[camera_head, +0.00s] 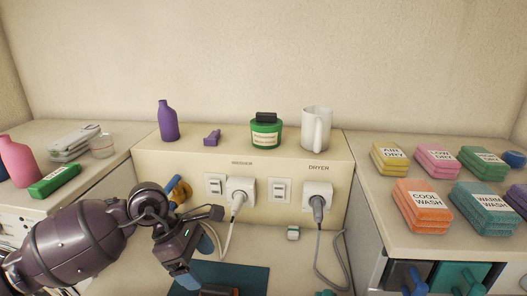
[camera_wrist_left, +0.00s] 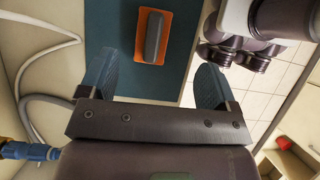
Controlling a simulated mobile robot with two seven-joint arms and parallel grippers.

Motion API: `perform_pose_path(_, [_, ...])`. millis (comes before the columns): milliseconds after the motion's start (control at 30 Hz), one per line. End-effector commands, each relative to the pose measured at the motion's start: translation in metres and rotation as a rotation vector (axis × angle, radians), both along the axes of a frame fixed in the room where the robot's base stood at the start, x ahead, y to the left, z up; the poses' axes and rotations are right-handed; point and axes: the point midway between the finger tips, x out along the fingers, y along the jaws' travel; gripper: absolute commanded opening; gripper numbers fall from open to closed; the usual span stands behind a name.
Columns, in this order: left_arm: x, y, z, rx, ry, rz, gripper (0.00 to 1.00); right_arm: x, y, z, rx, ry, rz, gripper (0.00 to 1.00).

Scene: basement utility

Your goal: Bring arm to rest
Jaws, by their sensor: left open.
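My left arm comes in from the left in the head view, dark purple and bent at the wrist. Its gripper (camera_head: 198,264) hangs over the lower work surface, in front of the cream outlet box. In the left wrist view the gripper (camera_wrist_left: 154,80) has its two blue fingers wide apart with nothing between them touching either one. Beyond the fingers, an orange pad with a grey block (camera_wrist_left: 155,35) lies on a dark teal mat (camera_wrist_left: 120,28). My right gripper does not show in either view.
The outlet box (camera_head: 150,160) carries a purple bottle (camera_head: 168,122), green jar (camera_head: 266,134) and white mug (camera_head: 316,130). Plugged cords hang from it, close to my left gripper. A pink bottle (camera_head: 18,162) stands left. Labelled folded stacks, including COOL WASH (camera_head: 422,206), lie right.

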Motion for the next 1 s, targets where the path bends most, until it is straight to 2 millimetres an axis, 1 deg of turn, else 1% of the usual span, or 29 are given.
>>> perform_pose_path(33, [-0.007,-0.013,-0.001,-0.079,0.019,0.014,0.83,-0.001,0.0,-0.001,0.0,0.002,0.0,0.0])
perform_pose_path(67, [-0.011,-0.022,0.0,-0.135,0.03,0.028,0.83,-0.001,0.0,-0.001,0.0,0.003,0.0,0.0])
perform_pose_path(133, [-0.02,-0.044,0.005,-0.286,0.064,0.071,0.83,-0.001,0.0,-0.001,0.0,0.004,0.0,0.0])
perform_pose_path(200, [-0.029,-0.064,0.015,-0.451,0.107,0.128,0.83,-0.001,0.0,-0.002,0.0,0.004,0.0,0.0])
perform_pose_path(333, [-0.039,-0.089,0.039,-0.743,0.203,0.259,0.83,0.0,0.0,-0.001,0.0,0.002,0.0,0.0])
perform_pose_path(400, [-0.041,-0.096,0.053,-0.895,0.262,0.341,0.83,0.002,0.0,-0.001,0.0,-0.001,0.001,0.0])
perform_pose_path(467, [-0.041,-0.098,0.066,-1.023,0.314,0.417,0.83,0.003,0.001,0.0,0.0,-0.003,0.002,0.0])
perform_pose_path(567, [-0.038,-0.094,0.084,-1.227,0.408,0.559,0.83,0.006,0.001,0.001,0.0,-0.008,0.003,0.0])
perform_pose_path(667, [-0.032,-0.082,0.097,-1.42,0.509,0.716,0.83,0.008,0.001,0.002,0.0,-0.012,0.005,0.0])
perform_pose_path(733, [-0.027,-0.069,0.102,-1.548,0.582,0.837,0.83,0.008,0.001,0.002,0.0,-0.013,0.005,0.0])
perform_pose_path(867, [-0.018,-0.037,0.102,-1.768,0.722,1.079,0.83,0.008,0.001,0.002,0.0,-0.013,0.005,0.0])
perform_pose_path(967, [-0.014,-0.009,0.092,-1.92,0.831,1.281,0.83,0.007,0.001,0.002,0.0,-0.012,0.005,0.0])
perform_pose_path(1000, [-0.014,0.002,0.085,-1.974,0.873,1.366,0.83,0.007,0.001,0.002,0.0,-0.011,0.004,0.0])
